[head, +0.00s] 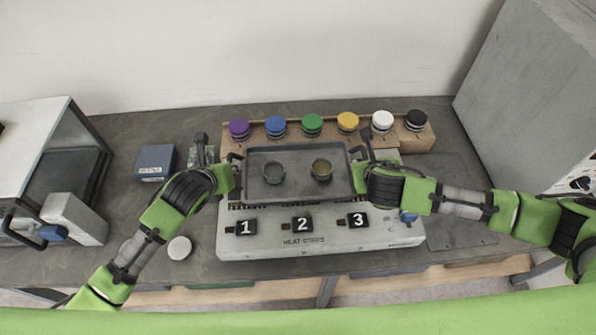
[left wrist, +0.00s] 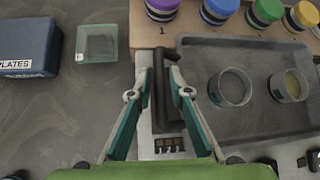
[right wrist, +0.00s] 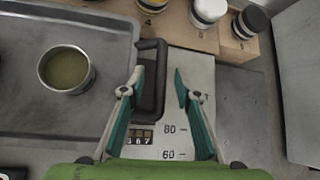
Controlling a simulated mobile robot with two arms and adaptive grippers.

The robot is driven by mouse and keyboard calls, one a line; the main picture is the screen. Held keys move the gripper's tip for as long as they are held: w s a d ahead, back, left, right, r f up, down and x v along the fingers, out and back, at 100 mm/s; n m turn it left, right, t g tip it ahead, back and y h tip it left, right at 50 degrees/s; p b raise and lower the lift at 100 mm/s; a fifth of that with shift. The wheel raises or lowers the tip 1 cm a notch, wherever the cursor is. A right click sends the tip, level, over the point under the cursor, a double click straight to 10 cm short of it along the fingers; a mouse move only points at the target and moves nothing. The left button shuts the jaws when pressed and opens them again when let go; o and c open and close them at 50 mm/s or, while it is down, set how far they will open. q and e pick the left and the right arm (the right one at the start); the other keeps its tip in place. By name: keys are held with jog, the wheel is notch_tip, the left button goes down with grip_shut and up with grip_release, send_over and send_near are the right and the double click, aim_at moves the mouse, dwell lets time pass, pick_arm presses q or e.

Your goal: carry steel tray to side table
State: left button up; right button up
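The steel tray (head: 300,152) sits on top of the grey heat-stairs unit (head: 320,238), with a black handle at each end. Two metal cups stand on it: one looks empty (head: 272,173), the other holds yellowish contents (head: 321,169). My left gripper (left wrist: 161,72) is open at the tray's left handle (left wrist: 160,95), with a dark bar between its fingers. My right gripper (right wrist: 159,72) is open at the right handle (right wrist: 158,85). The handle lies between its fingers, nearer the left one, with a gap to the right one. I cannot identify a side table.
A wooden rack (head: 397,131) with several coloured-lid jars stands behind the tray. A blue box (head: 155,162) and a glass piece (left wrist: 97,43) lie to the left, beside a grey machine (head: 40,150). A large grey cabinet (head: 530,95) stands at right. The right bench surface (head: 455,190) is mostly clear.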

pick_arm(q)
jog(key=shift+w+f, duration=0.15)
jog(key=shift+w, duration=0.05)
pick_arm(e)
jog(key=shift+w+f, duration=0.15)
jog(key=shift+w, duration=0.05)
pick_arm(q)
grip_shut()
pick_arm(e)
grip_shut()
jog(key=shift+r, duration=0.2)
